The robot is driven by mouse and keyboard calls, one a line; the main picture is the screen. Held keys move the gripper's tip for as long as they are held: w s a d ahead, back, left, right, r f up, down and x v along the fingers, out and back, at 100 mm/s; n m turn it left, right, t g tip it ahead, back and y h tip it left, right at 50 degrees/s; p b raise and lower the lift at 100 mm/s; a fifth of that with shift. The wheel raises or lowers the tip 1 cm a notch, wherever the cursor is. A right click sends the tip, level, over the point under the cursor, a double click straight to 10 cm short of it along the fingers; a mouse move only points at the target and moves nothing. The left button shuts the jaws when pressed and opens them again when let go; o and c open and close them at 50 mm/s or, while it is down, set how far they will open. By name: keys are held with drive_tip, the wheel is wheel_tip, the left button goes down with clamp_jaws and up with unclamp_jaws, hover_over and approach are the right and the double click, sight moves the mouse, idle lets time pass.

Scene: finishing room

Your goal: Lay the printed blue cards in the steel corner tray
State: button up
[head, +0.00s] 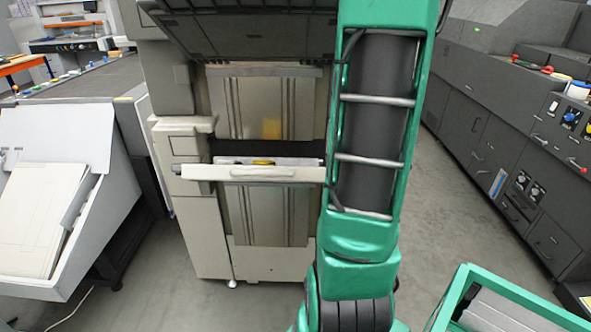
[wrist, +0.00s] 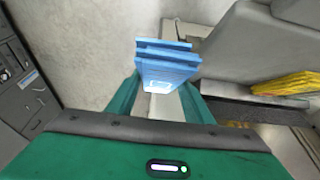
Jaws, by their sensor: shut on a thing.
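My gripper (wrist: 163,88) shows in the wrist view, with its two green fingers shut on a small stack of printed blue cards (wrist: 165,66). The cards stick out past the fingertips, and their layers look slightly uneven. A pale floor and a light strip show behind them, apart from the cards as far as I can tell. In the head view my green arm hides part of the scene, and neither my gripper nor the blue cards show. I cannot clearly pick out the steel corner tray in either view.
A beige machine (head: 205,240) stands ahead with a pale ledge (head: 200,173) pulled out; a yellow item (head: 264,161) lies behind its front edge. Yellow cards (wrist: 290,86) show at the wrist view's right. Dark cabinets (head: 490,130) line the right. Floor (head: 450,230) between is clear.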

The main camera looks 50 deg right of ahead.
drive_tip(key=w+a, duration=0.3)
drive_tip(key=w, duration=0.1)
drive_tip(key=w+a, duration=0.7)
drive_tip(key=w, duration=0.1)
drive_tip(key=shift+a, duration=0.15)
drive_tip(key=shift+w+a+f, duration=0.45)
drive_tip(key=shift+w+a, duration=0.25)
drive_tip(key=shift+w, duration=0.05)
drive_tip(key=shift+f, duration=1.15)
drive_tip(key=shift+f, duration=0.2)
drive_tip(key=o, duration=1.2)
